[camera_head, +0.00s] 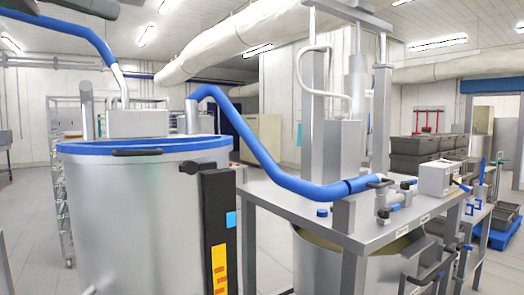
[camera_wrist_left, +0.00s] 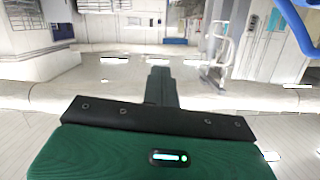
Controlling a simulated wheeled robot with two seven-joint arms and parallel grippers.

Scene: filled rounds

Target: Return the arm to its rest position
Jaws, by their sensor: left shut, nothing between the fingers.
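My left gripper (camera_wrist_left: 159,84) shows in the left wrist view, with its dark fingers together in the middle of the picture. The fingers are shut and empty. Behind them are a black plate with bolts and a green housing with a small lit display. Nothing touches the fingers. The wrist view seems turned over, with ceiling lights showing around and below the fingers. I cannot make out either gripper in the head view. My right gripper shows in neither view.
A large steel vat (camera_head: 130,215) with a blue rim stands at left in the head view. A steel table (camera_head: 300,203) stands at right, crossed by a blue pipe (camera_head: 265,157). Dark crates (camera_head: 415,160) are stacked farther back. Floor shows between vat and table.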

